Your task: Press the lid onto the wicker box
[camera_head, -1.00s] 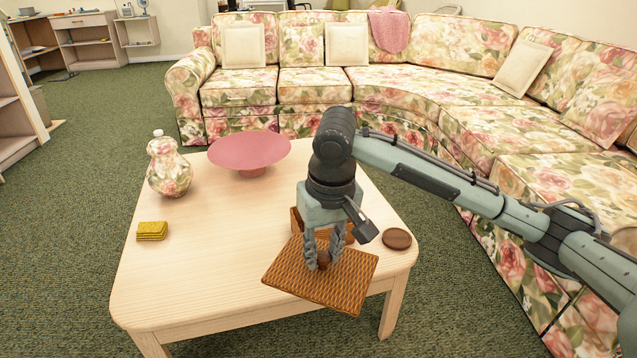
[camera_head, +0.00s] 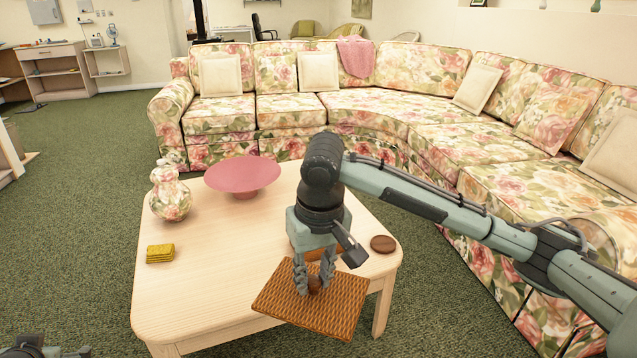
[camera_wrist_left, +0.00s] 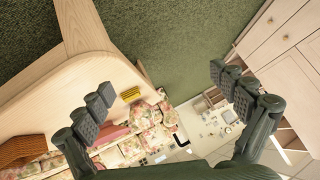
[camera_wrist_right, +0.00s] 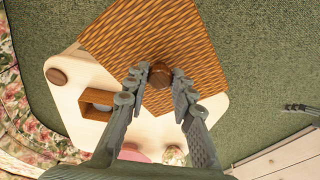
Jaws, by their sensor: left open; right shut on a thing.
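The wicker lid (camera_head: 335,309) is a flat woven square with a brown knob (camera_wrist_right: 159,75). My right gripper (camera_head: 314,287) is shut on the knob and holds the lid in front of the table's near right edge. The wicker box (camera_head: 297,251) stands on the table behind the gripper, mostly hidden by it in the head view. My left gripper (camera_wrist_left: 165,90) is open and empty; only a dark bit of the left arm shows at the head view's lower left.
A floral sofa (camera_head: 420,100) curves behind and right. The table's front left is clear.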

